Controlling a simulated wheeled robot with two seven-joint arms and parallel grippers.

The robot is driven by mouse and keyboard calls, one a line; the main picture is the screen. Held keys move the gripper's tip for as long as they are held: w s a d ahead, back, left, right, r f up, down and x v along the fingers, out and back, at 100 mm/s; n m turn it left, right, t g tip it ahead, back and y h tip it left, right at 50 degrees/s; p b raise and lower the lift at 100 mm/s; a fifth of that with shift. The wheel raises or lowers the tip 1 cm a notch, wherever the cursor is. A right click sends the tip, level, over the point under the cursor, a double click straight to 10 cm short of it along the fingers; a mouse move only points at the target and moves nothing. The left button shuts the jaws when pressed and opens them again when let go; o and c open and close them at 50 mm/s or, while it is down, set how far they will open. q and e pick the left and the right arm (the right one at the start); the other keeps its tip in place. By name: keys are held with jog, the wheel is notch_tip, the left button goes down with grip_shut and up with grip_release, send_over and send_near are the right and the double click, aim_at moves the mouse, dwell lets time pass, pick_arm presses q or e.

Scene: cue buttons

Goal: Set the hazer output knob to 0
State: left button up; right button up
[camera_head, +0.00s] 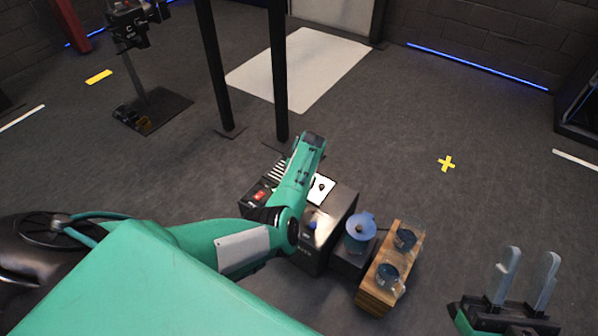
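The hazer looks to be the dark box (336,217) on the floor at the picture's centre. A white panel with a small dark knob (321,187) is on its top; the knob's setting is too small to read. My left arm comes in from the left and its teal forearm crosses over the box, left of the knob, hiding part of the top. I cannot make out my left gripper's fingers. My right gripper (527,280) is at the lower right, fingers apart and empty, well away from the box.
A red switch (260,195) shows left of my forearm. Right of the box are a blue funnel-like piece (360,226) on a dark block and a wooden block (373,300) holding glass vessels. Two black posts (279,75) stand behind. Open floor lies to the right.

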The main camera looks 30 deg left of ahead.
pick_arm(q)
jog(key=p+v, duration=0.1)
jog(key=v, duration=0.7)
jog(key=shift+p, duration=0.3)
pick_arm(e)
notch_tip(320, 180, down, 7)
jog(key=w+a+g, duration=0.2)
jog(key=g, duration=0.3)
jog(key=shift+w+a+f+h, duration=0.2)
jog(key=shift+w+a+h, duration=0.1)
jog(key=shift+a, duration=0.1)
